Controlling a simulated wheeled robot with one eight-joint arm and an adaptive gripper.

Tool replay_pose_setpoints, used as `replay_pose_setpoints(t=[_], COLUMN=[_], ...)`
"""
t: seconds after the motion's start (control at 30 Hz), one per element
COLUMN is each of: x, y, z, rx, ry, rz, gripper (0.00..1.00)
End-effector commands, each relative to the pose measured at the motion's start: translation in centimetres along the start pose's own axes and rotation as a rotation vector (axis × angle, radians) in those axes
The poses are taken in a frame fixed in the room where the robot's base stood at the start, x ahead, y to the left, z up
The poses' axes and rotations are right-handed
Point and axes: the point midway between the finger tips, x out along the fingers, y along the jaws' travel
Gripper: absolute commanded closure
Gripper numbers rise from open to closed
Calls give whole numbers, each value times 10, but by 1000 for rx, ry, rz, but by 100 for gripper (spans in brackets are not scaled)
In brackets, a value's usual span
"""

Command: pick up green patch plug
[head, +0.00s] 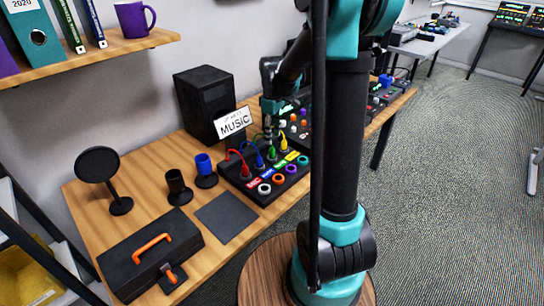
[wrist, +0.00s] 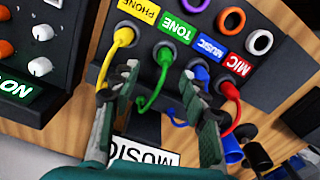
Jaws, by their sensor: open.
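The green patch plug (wrist: 165,56) stands in the black patch box beside the green TONE label, its green cable curving down. In the head view the green plug (head: 271,155) is in the row between the blue and yellow plugs. My gripper (wrist: 163,72) is open, with its fingers spread on either side of the green plug and its cable, and nothing is clamped. The blue plug (wrist: 189,75) and its cable are also near the right finger. In the head view my gripper (head: 268,128) hangs over the back of the patch box.
The yellow plug (wrist: 124,37) is close by the left finger and the red plug (wrist: 230,90) is beyond the right one. A MUSIC sign (head: 234,122) and black speaker (head: 208,100) stand behind the box. A dark mat (head: 227,216) lies empty in front.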

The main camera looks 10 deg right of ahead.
Motion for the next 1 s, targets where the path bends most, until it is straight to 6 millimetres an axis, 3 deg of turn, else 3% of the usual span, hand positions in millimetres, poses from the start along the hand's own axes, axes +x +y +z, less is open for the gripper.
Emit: replay_pose_setpoints(t=[0.1,0.37,0.63,0.97,1.0], x=[15,32,67,73,73], y=[0,-3,-8,-8,-8], z=[0,1,2,2,2], rx=[0,0,1,1,1], ry=[0,0,0,0,0], rz=[0,0,0,0,0], gripper=[55,55,55,55,60])
